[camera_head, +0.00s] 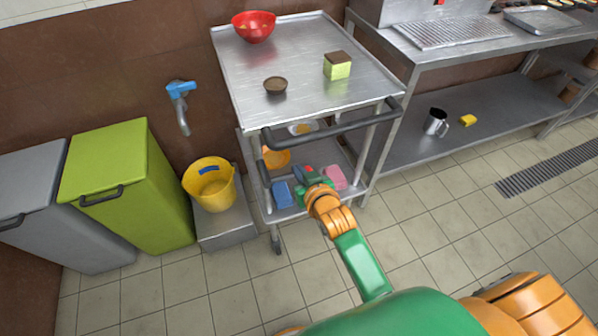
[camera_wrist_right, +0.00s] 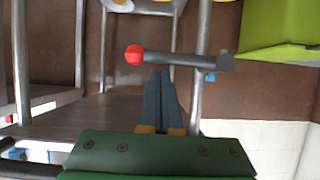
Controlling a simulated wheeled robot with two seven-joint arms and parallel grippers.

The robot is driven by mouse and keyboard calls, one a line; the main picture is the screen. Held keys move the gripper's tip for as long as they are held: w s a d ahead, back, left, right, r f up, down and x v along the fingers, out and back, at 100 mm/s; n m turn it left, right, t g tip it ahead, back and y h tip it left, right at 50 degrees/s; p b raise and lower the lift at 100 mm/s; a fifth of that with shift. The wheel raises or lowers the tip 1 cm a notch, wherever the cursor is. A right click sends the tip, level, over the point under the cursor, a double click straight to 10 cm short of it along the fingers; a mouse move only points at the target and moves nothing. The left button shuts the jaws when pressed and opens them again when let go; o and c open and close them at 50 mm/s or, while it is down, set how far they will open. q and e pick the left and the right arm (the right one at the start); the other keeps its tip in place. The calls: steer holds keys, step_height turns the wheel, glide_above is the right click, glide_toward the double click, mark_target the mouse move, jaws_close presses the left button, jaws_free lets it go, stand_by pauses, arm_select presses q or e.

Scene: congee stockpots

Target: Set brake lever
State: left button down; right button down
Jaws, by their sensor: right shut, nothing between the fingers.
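The brake lever (camera_wrist_right: 185,59) is a grey bar with a red ball knob (camera_wrist_right: 134,55) at its left end in the right wrist view. Its other end meets a dark bracket (camera_wrist_right: 226,63) by a metal leg of the cart. It lies nearly level in that view. My right gripper (camera_wrist_right: 161,74) is shut and empty, its fingertips at the lever near the knob; I cannot tell whether they touch. In the head view the right gripper (camera_head: 304,176) is low at the front of the steel cart (camera_head: 300,65), with the red knob (camera_head: 309,169) beside it. My left gripper is not in view.
The cart's dark handle (camera_head: 340,126) is above my right gripper. On its lower shelf are a blue item (camera_head: 282,194) and a pink item (camera_head: 335,177). A yellow bucket (camera_head: 210,185) and green bin (camera_head: 122,187) stand left. The tiled floor at right is clear.

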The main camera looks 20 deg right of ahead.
stand_by(0.4)
steer(key=shift+d+f+y, duration=0.15)
steer(key=shift+f+y, duration=0.15)
steer(key=shift+f+m, duration=0.2)
steer(key=shift+m, duration=0.2)
step_height(320, 180, down, 7)
steer(key=a+m+t+y+b, duration=0.1)
steer(key=m+y+b, duration=0.4)
steer(key=b, duration=0.4)
steer(key=shift+a+f+m, duration=0.2)
steer(key=shift+m, duration=0.5)
steer(key=shift+a+f, duration=0.1)
